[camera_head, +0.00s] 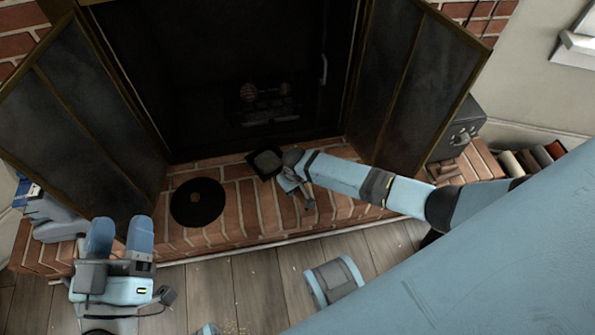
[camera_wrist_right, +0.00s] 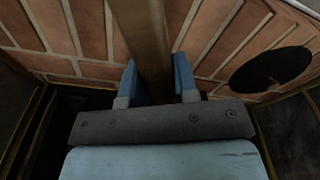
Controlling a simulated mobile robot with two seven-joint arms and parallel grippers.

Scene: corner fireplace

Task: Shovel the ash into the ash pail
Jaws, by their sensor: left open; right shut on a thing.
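My right gripper (camera_head: 296,184) reaches over the brick hearth from the right. In the right wrist view its fingers (camera_wrist_right: 158,85) are shut around a brown handle (camera_wrist_right: 150,45). A small dark square pan (camera_head: 265,163), seemingly the shovel's, shows beside this gripper at the fireplace opening; its middle looks grey, but I cannot tell whether that is ash. My left gripper (camera_head: 120,238) is open and empty at the lower left, in front of the hearth. A flat, round black disc (camera_head: 197,202) lies on the hearth, also in the right wrist view (camera_wrist_right: 270,68). I cannot clearly identify the ash pail.
The fireplace opening (camera_head: 255,60) is dark, with its screen doors (camera_head: 75,110) swung out on both sides. A dark box (camera_head: 457,130) stands on the hearth's right end, with logs or books (camera_head: 530,158) beyond. Wooden floor (camera_head: 240,280) lies in front.

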